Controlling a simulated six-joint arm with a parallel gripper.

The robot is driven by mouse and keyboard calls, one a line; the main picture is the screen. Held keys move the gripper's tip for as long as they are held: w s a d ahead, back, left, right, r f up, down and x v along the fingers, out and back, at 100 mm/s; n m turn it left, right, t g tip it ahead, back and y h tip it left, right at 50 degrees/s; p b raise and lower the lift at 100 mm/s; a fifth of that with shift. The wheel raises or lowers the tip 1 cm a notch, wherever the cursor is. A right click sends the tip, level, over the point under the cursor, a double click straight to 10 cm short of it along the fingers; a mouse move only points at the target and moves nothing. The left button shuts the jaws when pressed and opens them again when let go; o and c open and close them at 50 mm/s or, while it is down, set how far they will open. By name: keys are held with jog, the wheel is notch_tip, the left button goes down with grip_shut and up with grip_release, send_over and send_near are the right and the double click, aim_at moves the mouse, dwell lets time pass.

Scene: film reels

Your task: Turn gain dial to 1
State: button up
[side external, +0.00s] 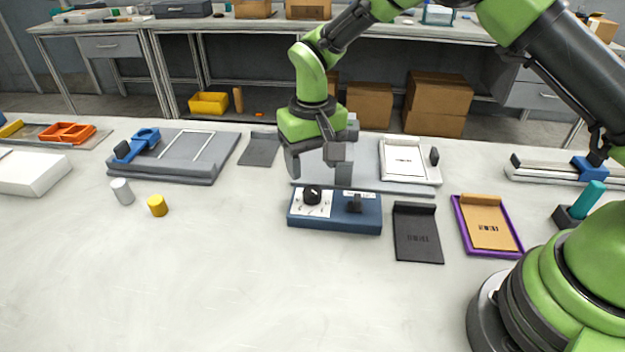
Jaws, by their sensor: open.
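A blue control box (335,222) stands on the white table near the middle of the side external view. On its left half is a black round dial (312,195) on a white marked plate; the markings are too small to read. On its right half is a black lever or switch (355,204). I cannot tell which of these is labelled gain, nor which number the dial points at. My gripper (318,176) is open and empty, pointing down above and just behind the box, close to the dial but seemingly apart from it.
Behind my gripper is a grey panel (300,183). A white framed board (405,162) lies behind right. A black clipboard (417,233) and a purple-edged tray (462,225) lie right of the box. Two small cylinders, grey (122,191) and yellow (157,205), stand left. The front table is clear.

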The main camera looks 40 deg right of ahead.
jog(key=shift+r, duration=1.8)
notch_tip(320, 180, up, 8)
jog(key=t, duration=0.1)
send_over(313, 190)
jog(key=s+d, duration=0.2)
jog(key=s, duration=0.1)
jog(key=s+d+r+m+t+y, duration=0.1)
jog(key=s+d+r+t, duration=0.1)
jog(key=s+r, duration=0.5)
jog(key=s+d+r+t, duration=0.1)
jog(key=s+t, duration=0.1)
jog(key=s, duration=0.4)
jog(key=s+d+r+t+y, duration=0.1)
jog(key=s+t, duration=0.1)
jog(key=s, duration=0.5)
jog(key=shift+s+d+r+m, duration=0.15)
jog(key=shift+s+r+m, duration=0.15)
jog(key=shift+m, duration=0.1)
